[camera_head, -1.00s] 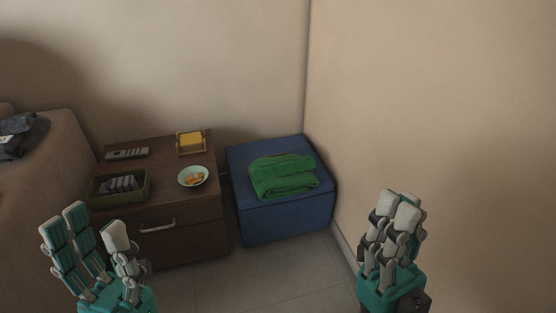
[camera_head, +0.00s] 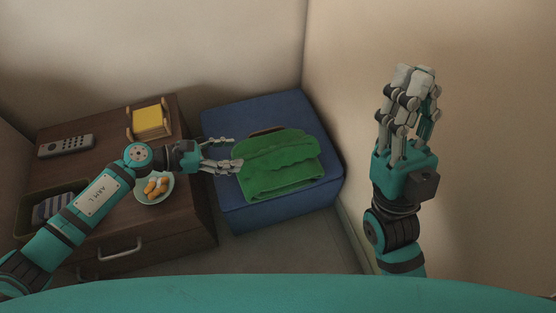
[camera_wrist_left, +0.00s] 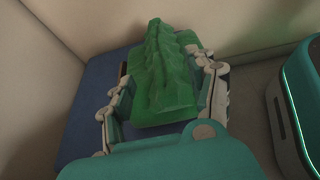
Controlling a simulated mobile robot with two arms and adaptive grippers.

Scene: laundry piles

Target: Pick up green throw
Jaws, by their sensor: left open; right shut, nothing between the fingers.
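The green throw (camera_head: 280,165) lies folded and rumpled on top of the blue ottoman (camera_head: 270,112). My left gripper (camera_head: 228,152) is open at the throw's left edge in the head view. In the left wrist view, the fingers of my left gripper (camera_wrist_left: 162,108) stand on either side of the throw (camera_wrist_left: 165,75), with the throw between them. I cannot tell if they touch it. My right gripper (camera_head: 413,72) is raised by the right wall, shut and empty, apart from the throw.
A brown nightstand (camera_head: 180,225) stands left of the ottoman. On it are a remote (camera_head: 66,146), a yellow block in a holder (camera_head: 150,121), a bowl of orange pieces (camera_head: 155,187) and a dark tray (camera_head: 28,200). My left arm crosses above it. Walls close off the back and right.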

